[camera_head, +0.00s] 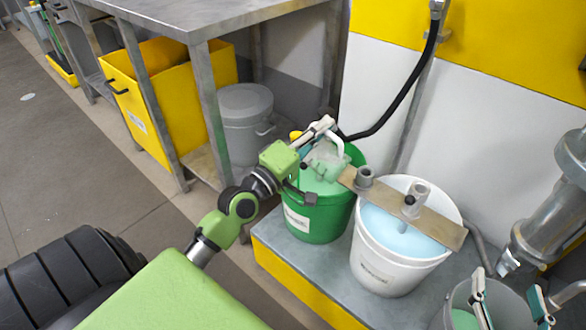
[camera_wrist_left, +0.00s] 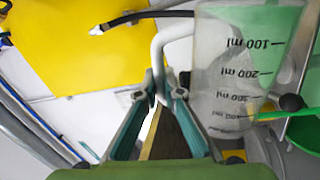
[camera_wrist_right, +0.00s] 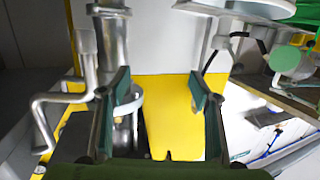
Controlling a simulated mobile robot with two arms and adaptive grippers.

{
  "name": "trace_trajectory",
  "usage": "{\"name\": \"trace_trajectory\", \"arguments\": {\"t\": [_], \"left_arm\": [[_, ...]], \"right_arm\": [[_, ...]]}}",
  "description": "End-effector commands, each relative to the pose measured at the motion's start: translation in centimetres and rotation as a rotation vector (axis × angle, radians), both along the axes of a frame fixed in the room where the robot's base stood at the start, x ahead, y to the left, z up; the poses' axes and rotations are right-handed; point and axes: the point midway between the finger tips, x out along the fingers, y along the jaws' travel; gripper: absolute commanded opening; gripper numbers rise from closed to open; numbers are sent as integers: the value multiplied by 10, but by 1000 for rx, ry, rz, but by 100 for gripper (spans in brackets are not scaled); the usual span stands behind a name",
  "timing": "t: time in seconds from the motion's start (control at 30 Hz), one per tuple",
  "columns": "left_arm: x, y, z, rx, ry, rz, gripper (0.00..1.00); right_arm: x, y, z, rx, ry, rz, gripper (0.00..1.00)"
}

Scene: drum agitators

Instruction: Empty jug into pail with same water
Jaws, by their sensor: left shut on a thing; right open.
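My left gripper (camera_head: 322,128) is shut on the white handle (camera_wrist_left: 166,50) of the translucent jug (camera_head: 328,160). The jug is tilted over the green pail (camera_head: 318,222), which holds green water. In the left wrist view the jug (camera_wrist_left: 235,75) shows upside-down ml marks; I cannot tell how much water is in it. The white pail (camera_head: 378,268) to the right holds pale blue water (camera_head: 395,236). A grey pail (camera_head: 446,312) at the bottom right shows green water, partly hidden. My right gripper (camera_head: 512,302) is open and empty near that pail; its jaws show in the right wrist view (camera_wrist_right: 158,100).
The pails stand on a grey platform (camera_head: 325,262) with a yellow edge. A metal pipe assembly (camera_head: 550,225) is at the right. A black hose (camera_head: 405,95) hangs behind. A steel table (camera_head: 200,12) stands at the left.

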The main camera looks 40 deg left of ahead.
Motion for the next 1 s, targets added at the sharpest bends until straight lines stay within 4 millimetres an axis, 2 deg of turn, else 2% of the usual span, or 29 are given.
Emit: {"name": "trace_trajectory", "arguments": {"t": [0.77, 1.0], "left_arm": [[1, 13, 5, -63, 4, 0, 0], [1, 16, 6, -85, 5, 0, 0]], "right_arm": [[-2, -3, -10, -15, 55, -4, 57], [-6, -4, -20, -25, 99, -6, 57]]}}
